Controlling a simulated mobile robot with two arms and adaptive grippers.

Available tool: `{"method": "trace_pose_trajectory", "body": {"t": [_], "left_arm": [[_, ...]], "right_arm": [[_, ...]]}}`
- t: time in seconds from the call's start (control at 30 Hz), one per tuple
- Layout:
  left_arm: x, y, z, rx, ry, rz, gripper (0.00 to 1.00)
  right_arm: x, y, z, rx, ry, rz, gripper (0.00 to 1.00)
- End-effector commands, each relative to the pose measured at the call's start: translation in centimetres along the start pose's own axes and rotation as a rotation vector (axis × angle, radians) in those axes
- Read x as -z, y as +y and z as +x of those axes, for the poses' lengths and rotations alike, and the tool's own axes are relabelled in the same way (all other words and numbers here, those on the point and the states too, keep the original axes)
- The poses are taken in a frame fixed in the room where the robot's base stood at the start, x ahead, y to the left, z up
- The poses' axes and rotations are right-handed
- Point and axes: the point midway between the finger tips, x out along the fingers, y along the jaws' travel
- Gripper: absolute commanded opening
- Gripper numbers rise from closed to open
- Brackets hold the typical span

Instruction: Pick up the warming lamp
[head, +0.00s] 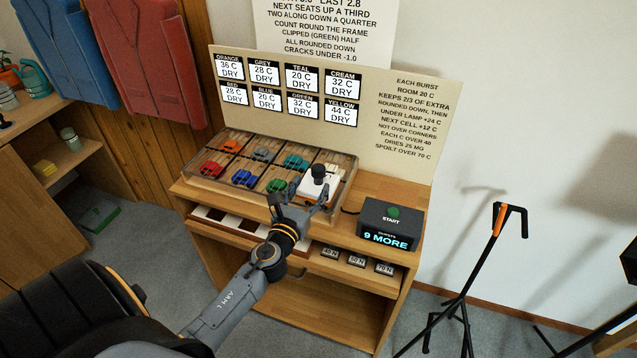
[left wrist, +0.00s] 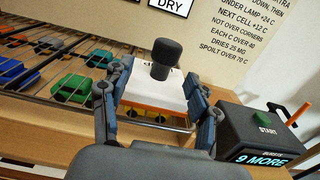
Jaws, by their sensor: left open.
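The warming lamp, a white block with a black knob on top (head: 319,171), sits at the right end of the wire-topped tray (head: 343,192). In the left wrist view the lamp (left wrist: 158,93) stands upright in the middle, with an orange glow under its front edge. My left gripper (head: 311,190) is open at the lamp, one finger on either side of its white body. In the left wrist view the gripper (left wrist: 162,105) shows gaps or near contact at the sides; I cannot tell whether the fingers touch it. My right gripper is not in view.
A dark box with a green START button (head: 392,213) stands just right of the lamp. A sign board (head: 400,130) rises behind. A black stand (head: 470,270) is at the right.

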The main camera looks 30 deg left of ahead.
Motion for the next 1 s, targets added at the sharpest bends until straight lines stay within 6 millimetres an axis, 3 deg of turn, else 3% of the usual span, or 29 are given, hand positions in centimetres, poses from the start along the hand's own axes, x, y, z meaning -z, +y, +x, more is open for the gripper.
{"method": "trace_pose_trajectory", "body": {"t": [0.43,0.73,1.0], "left_arm": [[0.3,-0.4,5.1,0.0,-0.001,-0.003,0.61],[0.4,-0.4,5.5,0.0,0.001,-0.002,0.61],[0.4,-0.4,5.5,0.0,0.001,-0.002,0.06]], "right_arm": [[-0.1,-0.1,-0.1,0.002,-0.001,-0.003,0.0],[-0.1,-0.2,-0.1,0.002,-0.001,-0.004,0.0],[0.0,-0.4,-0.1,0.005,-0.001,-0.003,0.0]]}}
